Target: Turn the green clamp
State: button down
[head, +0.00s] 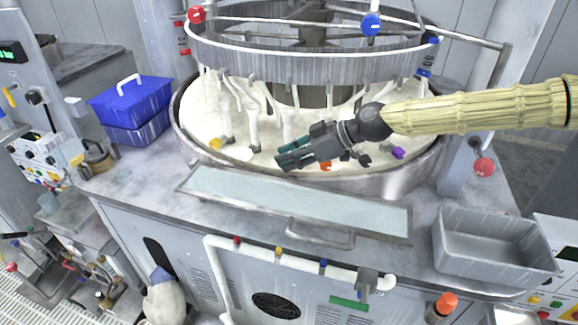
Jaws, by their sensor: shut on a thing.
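My gripper (287,153) reaches in from the right over the cream-coloured round platen (270,160), low near its surface at the front middle. Its dark fingers point left, and dark green-teal shows at their tips. They are shut on what I take to be the green clamp, which is mostly hidden by the fingers; I cannot tell its outline or its angle. Other clamps stand around the platen: a yellow one (215,143) to the left, an orange one (326,166) just right of the fingers, and a purple one (398,153) further right.
White upright posts (253,128) stand close behind my gripper. A metal ring (225,62) with red and blue knobs hangs above. A flat glassy panel (290,200) lies in front. A blue bin (130,100) is left and an empty grey tray (495,225) right.

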jog(key=shift+d+y+b, duration=0.1)
jog(key=shift+y+b, duration=0.4)
jog(key=shift+b, duration=0.6)
jog(key=c, duration=1.3)
grip_release()
jog(key=v, duration=1.2)
jog(key=shift+s, duration=0.1)
